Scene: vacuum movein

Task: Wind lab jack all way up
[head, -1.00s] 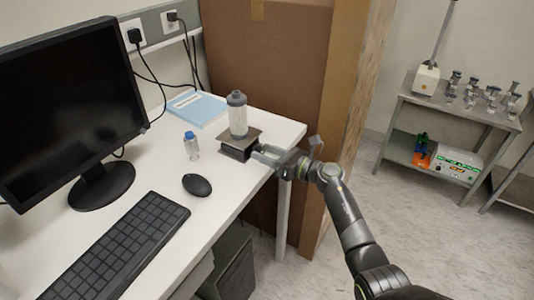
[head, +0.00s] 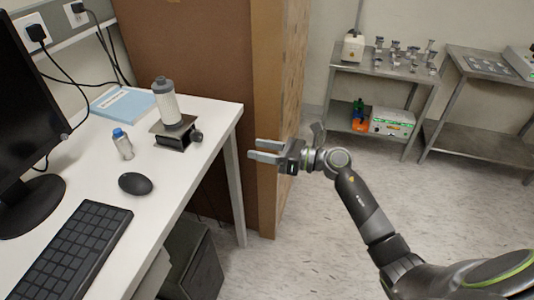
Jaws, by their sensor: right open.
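The lab jack (head: 174,141) stands on the white desk near its right edge, with a dark top plate, a low body and a dark knob (head: 197,136) on its right side. A clear cylinder with a grey cap (head: 167,106) stands upright on the jack's plate. My right gripper (head: 251,149) is open and empty, to the right of the jack and clear of it, past the desk's edge. Its fingers point left toward the jack. My left gripper is not in view.
On the desk (head: 171,184) are a blue-capped bottle (head: 123,145), a mouse (head: 135,184), a keyboard (head: 75,252), a blue book (head: 122,103) and a monitor (head: 25,110). A tall brown carton (head: 205,50) stands behind. Metal shelves (head: 385,75) stand at the back right, with open floor before them.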

